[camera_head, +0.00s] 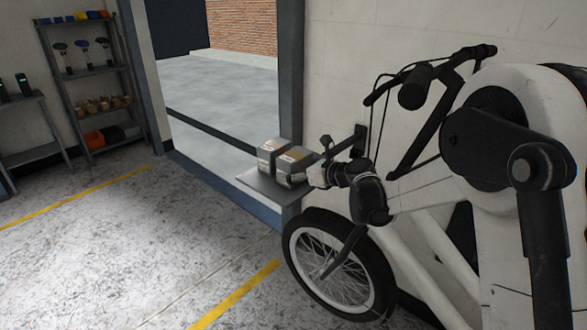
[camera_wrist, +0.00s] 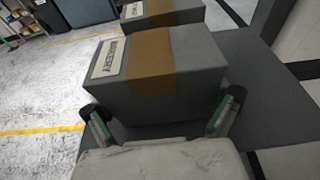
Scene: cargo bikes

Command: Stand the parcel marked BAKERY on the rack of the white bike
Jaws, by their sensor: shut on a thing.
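A grey box parcel with a brown tape band (camera_wrist: 190,75) fills the middle of the wrist view. The lettering on its white label is turned and looks like BAKERY. The same parcel (camera_head: 292,168) is the nearer of two in the head view. My gripper (camera_wrist: 162,118) is shut on it, one finger at each side. My gripper is small in the head view (camera_head: 317,177). The parcel is over a grey plate (camera_head: 262,190); I cannot tell whether it touches it. The white bike (camera_head: 435,240) is at the right, partly hidden by my arm; its rack is not clearly visible.
A second taped parcel (camera_wrist: 165,12) stands just beyond the held one. The bike's front wheel (camera_head: 340,268) and handlebar (camera_head: 470,55) are close to my arm. A shelf unit (camera_head: 90,80) stands far left. The floor at left is clear.

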